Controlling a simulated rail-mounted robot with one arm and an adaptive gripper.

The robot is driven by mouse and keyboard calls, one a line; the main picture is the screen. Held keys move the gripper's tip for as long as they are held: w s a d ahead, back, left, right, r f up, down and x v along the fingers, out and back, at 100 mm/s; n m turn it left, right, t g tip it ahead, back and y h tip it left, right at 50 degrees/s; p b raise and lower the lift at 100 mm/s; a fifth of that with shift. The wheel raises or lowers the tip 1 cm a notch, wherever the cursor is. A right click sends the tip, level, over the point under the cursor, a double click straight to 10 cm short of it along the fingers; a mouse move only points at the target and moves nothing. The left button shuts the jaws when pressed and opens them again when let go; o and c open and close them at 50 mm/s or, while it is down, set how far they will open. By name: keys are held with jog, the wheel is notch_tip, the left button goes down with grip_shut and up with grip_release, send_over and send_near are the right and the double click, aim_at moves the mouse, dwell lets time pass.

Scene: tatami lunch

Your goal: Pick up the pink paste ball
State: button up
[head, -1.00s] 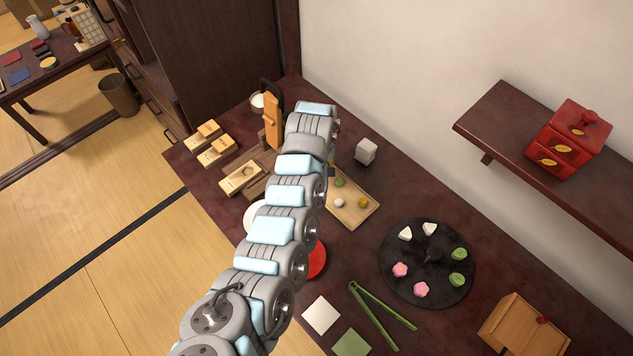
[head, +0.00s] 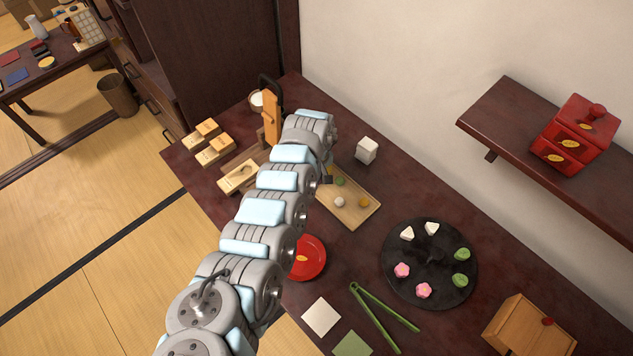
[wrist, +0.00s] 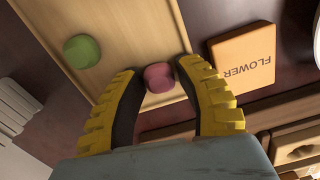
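The pink paste ball (wrist: 158,77) is in the middle of the wrist view, at the edge of the wooden tray (wrist: 140,25). My gripper (wrist: 157,78) has its two yellow-ridged fingers apart, one on each side of the ball, with their tips close to it. I cannot tell whether either finger touches it. A green ball (wrist: 82,51) lies to the left on the tray. In the head view, the gripper (head: 327,176) is mostly behind my arm at the tray's far-left end, and the pink ball is hidden. White (head: 339,202) and yellow (head: 364,202) balls sit on the tray.
A wooden block marked FLOWER (wrist: 243,58) stands right of the fingers in the wrist view. In the head view, a white box (head: 367,150), a dark round platter (head: 429,290) with sweets, green tongs (head: 377,318) and a red plate (head: 308,258) are on the table.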

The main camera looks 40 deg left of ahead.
jog(key=c, duration=0.5)
dwell(0.3)
